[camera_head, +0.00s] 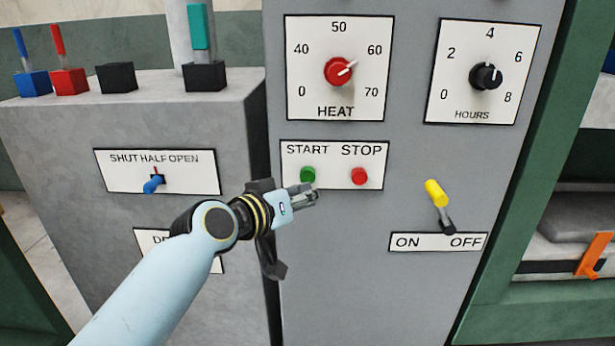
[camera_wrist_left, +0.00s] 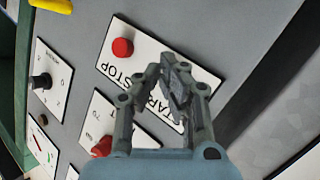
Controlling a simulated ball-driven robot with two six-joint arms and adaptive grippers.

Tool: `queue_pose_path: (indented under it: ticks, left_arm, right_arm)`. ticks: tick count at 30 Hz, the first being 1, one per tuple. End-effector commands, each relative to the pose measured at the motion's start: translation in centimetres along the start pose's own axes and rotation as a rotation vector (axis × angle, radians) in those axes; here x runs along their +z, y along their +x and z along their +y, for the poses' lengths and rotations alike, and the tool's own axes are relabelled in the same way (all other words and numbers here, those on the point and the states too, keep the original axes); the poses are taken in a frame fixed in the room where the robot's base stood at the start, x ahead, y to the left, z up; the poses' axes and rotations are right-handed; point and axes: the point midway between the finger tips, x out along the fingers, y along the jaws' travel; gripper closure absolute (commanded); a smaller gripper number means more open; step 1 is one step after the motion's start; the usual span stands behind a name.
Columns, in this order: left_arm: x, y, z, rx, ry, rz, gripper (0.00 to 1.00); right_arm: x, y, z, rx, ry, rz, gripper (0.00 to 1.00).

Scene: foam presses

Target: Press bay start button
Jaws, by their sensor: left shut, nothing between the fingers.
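The green start button (camera_head: 308,175) sits under the word START on a white plate (camera_head: 334,153) on the grey panel. The red stop button (camera_head: 359,176) is to its right, and it also shows in the left wrist view (camera_wrist_left: 122,47). My left gripper (camera_head: 314,196) is shut and empty, with its tips just below the green button in the head view. In the left wrist view its fingers (camera_wrist_left: 176,75) cover part of the START lettering and hide the green button. I cannot tell whether the tips touch the panel. My right gripper is not in view.
Above are a red heat knob (camera_head: 339,72) and a black hours knob (camera_head: 486,77). A yellow-tipped lever (camera_head: 437,193) is at the right over the ON OFF plate (camera_head: 437,242). A blue lever (camera_head: 154,184) is on the left cabinet (camera_head: 60,140).

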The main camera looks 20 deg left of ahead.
Motion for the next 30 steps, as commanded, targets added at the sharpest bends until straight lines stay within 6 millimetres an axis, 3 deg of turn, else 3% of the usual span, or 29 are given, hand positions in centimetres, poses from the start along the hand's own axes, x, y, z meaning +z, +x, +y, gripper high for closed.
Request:
queue_pose_path:
  ticks: [12,30]
  left_arm:
    - [1.6,-3.2,1.8,0.0,-0.002,0.0,1.0]
    - [1.8,-3.5,1.9,0.0,-0.001,0.0,1.0]
  right_arm:
    - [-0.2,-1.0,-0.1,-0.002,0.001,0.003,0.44]
    - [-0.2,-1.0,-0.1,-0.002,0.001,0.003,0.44]
